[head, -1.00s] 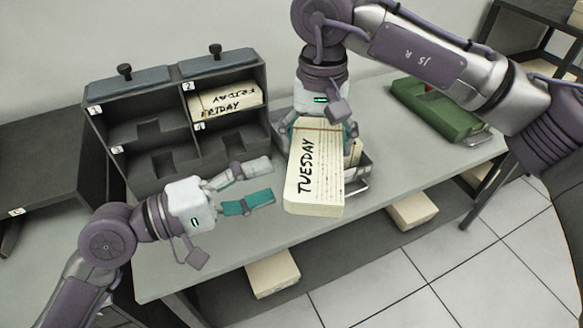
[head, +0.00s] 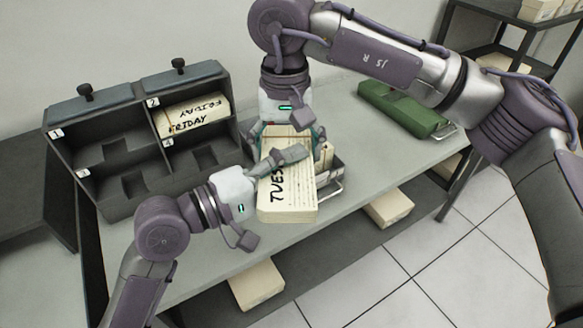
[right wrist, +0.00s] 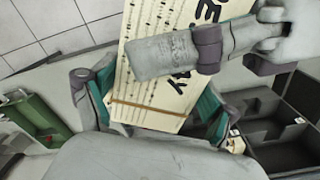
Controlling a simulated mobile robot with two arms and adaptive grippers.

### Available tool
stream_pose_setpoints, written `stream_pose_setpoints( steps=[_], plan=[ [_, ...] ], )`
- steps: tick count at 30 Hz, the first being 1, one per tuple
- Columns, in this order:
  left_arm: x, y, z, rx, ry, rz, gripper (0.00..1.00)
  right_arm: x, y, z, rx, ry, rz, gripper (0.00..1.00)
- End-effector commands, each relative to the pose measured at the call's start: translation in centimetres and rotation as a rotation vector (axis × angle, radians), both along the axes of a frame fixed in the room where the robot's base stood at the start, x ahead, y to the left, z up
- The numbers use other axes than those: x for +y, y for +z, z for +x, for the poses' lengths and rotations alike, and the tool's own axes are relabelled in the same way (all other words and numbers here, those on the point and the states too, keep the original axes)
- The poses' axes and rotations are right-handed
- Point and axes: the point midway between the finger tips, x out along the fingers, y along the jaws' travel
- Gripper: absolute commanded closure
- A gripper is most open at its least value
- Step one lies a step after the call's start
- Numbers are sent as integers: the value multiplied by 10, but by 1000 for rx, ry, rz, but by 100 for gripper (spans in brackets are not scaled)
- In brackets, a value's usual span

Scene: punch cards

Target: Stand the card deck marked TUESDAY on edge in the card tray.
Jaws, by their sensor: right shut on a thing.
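The TUESDAY deck (head: 290,205), a thick cream block with a band around it, is held over the bench by my right gripper (head: 287,138), shut on its far end. In the right wrist view the deck (right wrist: 150,95) lies between that gripper's fingers (right wrist: 160,105).
A green box (head: 405,108) is on the bench at the right. Blocks (head: 257,286) sit on the lower shelf. The bench front is clear.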

Motion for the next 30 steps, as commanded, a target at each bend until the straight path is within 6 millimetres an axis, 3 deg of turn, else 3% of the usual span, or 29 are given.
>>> stream_pose_setpoints(
  steps=[1,11,15,16,17,18,30],
  plan=[
    [0,0,0,0,0,0,46,1,1,0,0,1,2,68],
    [0,0,0,0,0,0,100,1,1,0,0,1,2,68],
    [0,0,0,0,0,0,100,1,1,0,0,1,2,68],
    [0,1,0,-2,0,-2,100,1,1,0,-1,1,2,9],
    [0,1,0,-2,0,-2,100,1,1,0,-1,1,2,4],
    [0,1,0,-2,0,-2,100,1,1,0,0,1,2,0],
    [0,1,0,-2,0,-2,100,1,5,0,-1,0,1,0]
  ],
)
